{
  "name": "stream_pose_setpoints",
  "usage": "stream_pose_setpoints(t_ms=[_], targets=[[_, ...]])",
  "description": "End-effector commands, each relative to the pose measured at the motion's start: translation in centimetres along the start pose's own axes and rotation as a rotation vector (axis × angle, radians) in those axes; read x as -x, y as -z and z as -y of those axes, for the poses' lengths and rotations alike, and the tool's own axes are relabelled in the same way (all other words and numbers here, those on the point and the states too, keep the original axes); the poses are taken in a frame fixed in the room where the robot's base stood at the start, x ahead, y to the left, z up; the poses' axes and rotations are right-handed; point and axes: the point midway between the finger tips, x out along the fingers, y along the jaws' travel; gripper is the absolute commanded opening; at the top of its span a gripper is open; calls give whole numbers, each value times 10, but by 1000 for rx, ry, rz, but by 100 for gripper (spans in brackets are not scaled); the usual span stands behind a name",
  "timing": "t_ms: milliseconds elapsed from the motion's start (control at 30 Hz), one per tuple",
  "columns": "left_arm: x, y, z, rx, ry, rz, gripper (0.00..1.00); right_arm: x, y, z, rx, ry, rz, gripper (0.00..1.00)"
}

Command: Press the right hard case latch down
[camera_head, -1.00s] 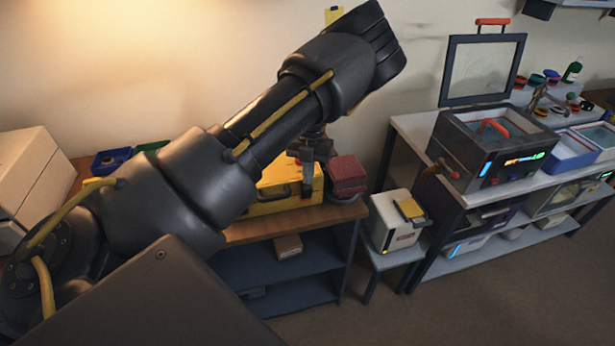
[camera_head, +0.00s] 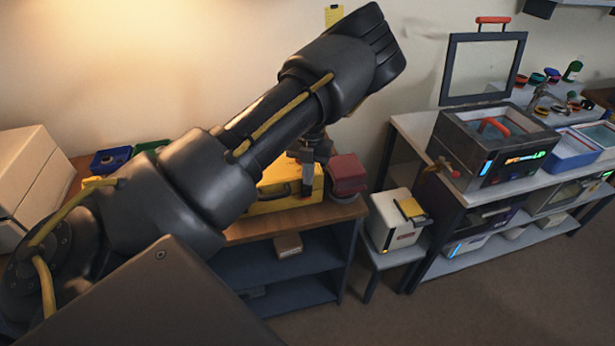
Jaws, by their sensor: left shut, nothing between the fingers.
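The yellow hard case (camera_head: 277,203) lies on the wooden top of a shelf unit, partly hidden behind my left arm. Its dark handle shows at the front, but the latches are too small and too covered to make out clearly. My left gripper (camera_head: 306,188) points down at the right part of the case's front. It is shut and empty. I cannot tell whether its fingertips touch the case. My right gripper is not in view.
A red box (camera_head: 347,174) stands just right of the case. Blue bins (camera_head: 110,160) and a beige box (camera_head: 30,185) are at the left. A white container (camera_head: 397,220) sits on a lower stand, and a bench with a grey machine (camera_head: 492,145) is at the right.

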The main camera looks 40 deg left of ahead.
Motion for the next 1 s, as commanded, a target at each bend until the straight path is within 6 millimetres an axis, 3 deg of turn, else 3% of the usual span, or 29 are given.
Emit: stream_pose_setpoints(t_ms=[1000], targets=[[-17,-4,0,0,0,0,0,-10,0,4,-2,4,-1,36]])
